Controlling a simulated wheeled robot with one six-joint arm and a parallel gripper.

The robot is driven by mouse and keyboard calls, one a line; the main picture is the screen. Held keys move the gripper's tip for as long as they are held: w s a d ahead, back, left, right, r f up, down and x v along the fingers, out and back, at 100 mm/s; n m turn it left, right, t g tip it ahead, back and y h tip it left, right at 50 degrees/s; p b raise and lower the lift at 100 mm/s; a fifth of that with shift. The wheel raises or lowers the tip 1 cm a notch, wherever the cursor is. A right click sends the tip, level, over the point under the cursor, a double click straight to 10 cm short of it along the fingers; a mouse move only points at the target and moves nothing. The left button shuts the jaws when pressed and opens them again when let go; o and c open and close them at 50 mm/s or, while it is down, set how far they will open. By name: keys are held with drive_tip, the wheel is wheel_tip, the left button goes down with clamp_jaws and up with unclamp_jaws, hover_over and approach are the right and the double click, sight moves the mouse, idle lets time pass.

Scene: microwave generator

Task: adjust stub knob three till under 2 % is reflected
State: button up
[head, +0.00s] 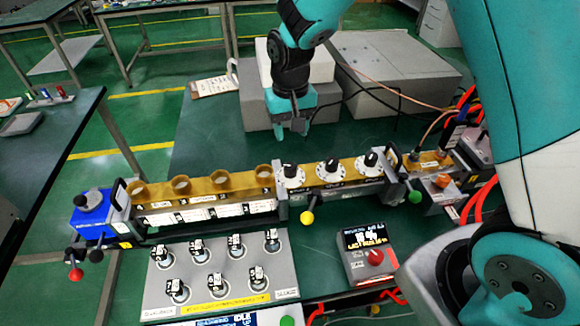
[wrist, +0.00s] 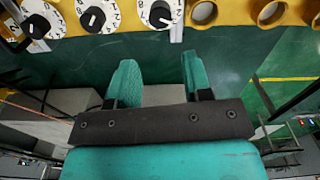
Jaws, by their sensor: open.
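Three stub knobs with white dials and black grips stand in a row on the brass waveguide: left knob (head: 291,175), middle knob (head: 328,168), right knob (head: 371,160). I cannot read which one is number three. In the wrist view, turned around, the row shows at the top edge, with the left knob (wrist: 159,14) nearest the empty rings. My gripper (head: 298,124) is behind the waveguide, apart from all knobs. In the wrist view my gripper (wrist: 160,72) has its two teal fingers apart with nothing between them. A small meter box (head: 365,250) has a lit display, too small to read.
Brass rings (head: 181,184) line the waveguide's left part. A grey panel of several black-capped posts (head: 215,270) stands in front. Grey boxes (head: 395,85) with cables lie behind. A yellow ball handle (head: 307,218) and a green one (head: 415,196) jut out in front.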

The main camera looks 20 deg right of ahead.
sight(290, 166)
wheel_tip(290, 166, down, 13)
drive_tip(key=shift+p, duration=1.2)
drive_tip(key=c, duration=0.7)
drive_tip(key=shift+o, duration=0.2)
drive_tip(key=shift+f+n+b, duration=0.1)
drive_tip(key=shift+n+b, duration=0.45)
drive_tip(key=shift+n, duration=1.05)
drive_tip(key=o, duration=0.7)
drive_tip(key=shift+c, duration=0.2)
